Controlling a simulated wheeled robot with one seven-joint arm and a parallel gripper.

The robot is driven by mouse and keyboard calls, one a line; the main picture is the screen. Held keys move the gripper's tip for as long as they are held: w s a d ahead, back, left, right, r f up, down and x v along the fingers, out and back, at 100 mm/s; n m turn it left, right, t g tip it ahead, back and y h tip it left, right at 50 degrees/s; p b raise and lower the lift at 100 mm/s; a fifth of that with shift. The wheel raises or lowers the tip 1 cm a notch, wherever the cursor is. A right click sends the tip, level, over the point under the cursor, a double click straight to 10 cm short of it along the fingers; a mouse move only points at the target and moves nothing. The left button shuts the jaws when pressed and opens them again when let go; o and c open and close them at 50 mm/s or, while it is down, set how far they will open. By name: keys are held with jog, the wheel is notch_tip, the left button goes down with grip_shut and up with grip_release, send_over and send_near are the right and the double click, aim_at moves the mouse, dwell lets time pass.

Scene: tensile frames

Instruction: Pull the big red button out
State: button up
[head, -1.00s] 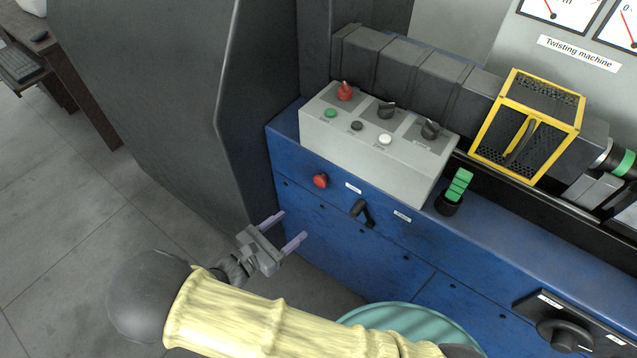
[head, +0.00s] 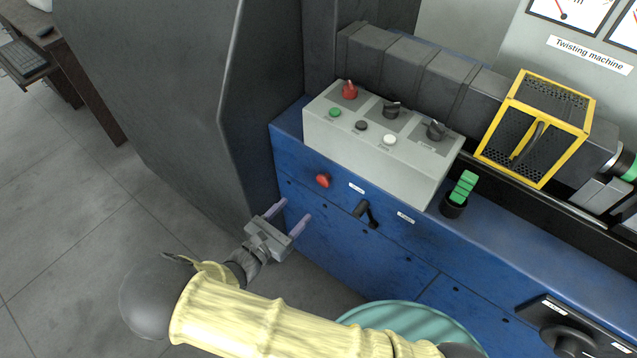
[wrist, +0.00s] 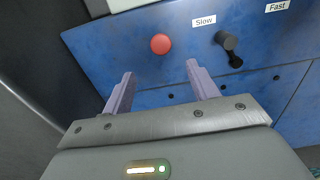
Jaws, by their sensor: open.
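The big red button (head: 322,181) is on the blue front panel of the machine, below the left end of the grey control box. In the wrist view the red button (wrist: 160,44) shows ahead of and between my fingers, clear of both. My gripper (head: 291,213) is open and empty, with its two purple fingers pointing toward the blue panel. It is below and to the left of the button in the head view. In the wrist view my gripper (wrist: 160,80) has its fingers spread wide. How far the button stands out from the panel is hard to tell.
A black lever (head: 367,213) sits right of the button, near a "Slow" label (wrist: 204,20). The grey control box (head: 375,160) stands above. A dark grey panel (head: 190,90) rises on the left. A teal round object (head: 415,318) is below right. Open space lies before the panel.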

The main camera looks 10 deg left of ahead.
aim_at(322, 183)
jog(key=x, duration=1.1)
jog(key=shift+w+d+p, duration=0.15)
jog(key=shift+w+p, duration=0.05)
jog(key=shift+p, duration=0.1)
